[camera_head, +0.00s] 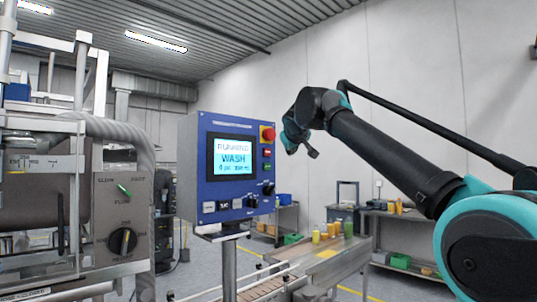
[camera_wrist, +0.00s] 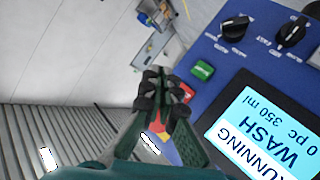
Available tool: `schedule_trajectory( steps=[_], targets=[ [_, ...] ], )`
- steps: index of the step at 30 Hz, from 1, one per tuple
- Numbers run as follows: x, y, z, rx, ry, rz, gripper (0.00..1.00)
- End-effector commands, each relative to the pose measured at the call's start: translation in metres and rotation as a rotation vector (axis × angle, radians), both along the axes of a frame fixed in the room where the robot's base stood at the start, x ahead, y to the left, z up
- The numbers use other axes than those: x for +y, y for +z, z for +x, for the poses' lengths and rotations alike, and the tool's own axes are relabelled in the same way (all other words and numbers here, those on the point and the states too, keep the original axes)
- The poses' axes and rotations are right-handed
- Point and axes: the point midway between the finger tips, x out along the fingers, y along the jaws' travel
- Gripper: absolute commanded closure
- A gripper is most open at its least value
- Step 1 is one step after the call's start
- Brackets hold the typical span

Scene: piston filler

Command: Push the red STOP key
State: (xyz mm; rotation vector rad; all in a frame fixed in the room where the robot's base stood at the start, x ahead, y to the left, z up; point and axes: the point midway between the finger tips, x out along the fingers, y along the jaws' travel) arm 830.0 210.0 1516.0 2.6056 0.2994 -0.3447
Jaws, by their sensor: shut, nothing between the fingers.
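The blue control panel (camera_head: 195,190) carries a small red key (camera_head: 267,152), with a green key (camera_head: 267,166) below it and a red mushroom button on a yellow base (camera_head: 267,134) above it. In the wrist view the panel is upside down; the red key (camera_wrist: 188,91) is partly covered by my gripper, next to the green key (camera_wrist: 202,70). My gripper (camera_wrist: 157,76) is shut and empty, its fingertips beside the keys in the picture. In the head view my gripper (camera_head: 313,154) hangs right of the panel, apart from it.
The panel screen (camera_head: 232,158) reads RUNNING, WASH. Dark knobs (camera_head: 267,190) sit below the keys. A filler machine (camera_head: 120,215) stands at left. A conveyor (camera_head: 330,262) with several yellow and green containers runs behind the panel. Open air lies between my arm and the panel.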

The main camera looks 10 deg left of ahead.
Motion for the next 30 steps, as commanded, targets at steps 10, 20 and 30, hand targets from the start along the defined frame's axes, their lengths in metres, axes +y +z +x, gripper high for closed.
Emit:
schedule_trajectory(
  steps=[10,20,30],
  targets=[
    [0.031,0.0,0.024,0.0,0.001,-0.001,1.0],
    [0.06,0.0,0.047,0.0,0.0,-0.001,1.0],
    [0.068,0.0,0.053,0.0,0.0,0.0,1.0]
  ],
)
